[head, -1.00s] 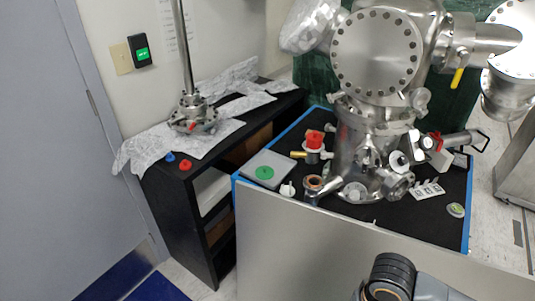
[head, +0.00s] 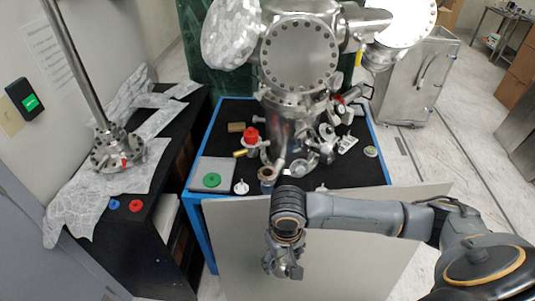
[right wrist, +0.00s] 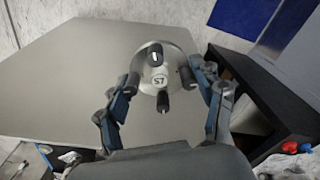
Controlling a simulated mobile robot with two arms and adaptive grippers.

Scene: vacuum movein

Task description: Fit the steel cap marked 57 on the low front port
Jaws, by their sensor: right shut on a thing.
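The steel cap (right wrist: 163,58), a round disc with a "57" label and dark knobs, sits between the fingers of my right gripper (right wrist: 162,82) in the right wrist view. The fingers are shut on it. In the head view my right gripper (head: 282,264) hangs in front of the pale panel, below the table top; the cap cannot be made out clearly there. A short port with a copper-coloured ring (head: 267,173) sticks out low at the front of the steel chamber (head: 290,135). It looks like the low front port; my gripper is below it and apart. My left gripper is not in view.
A pale panel (head: 235,240) stands along the table's front. The black table top (head: 350,172) carries a red cap (head: 250,135), a grey box with a green disc (head: 211,180) and small white parts. A dark shelf with red and blue caps (head: 136,206) stands left.

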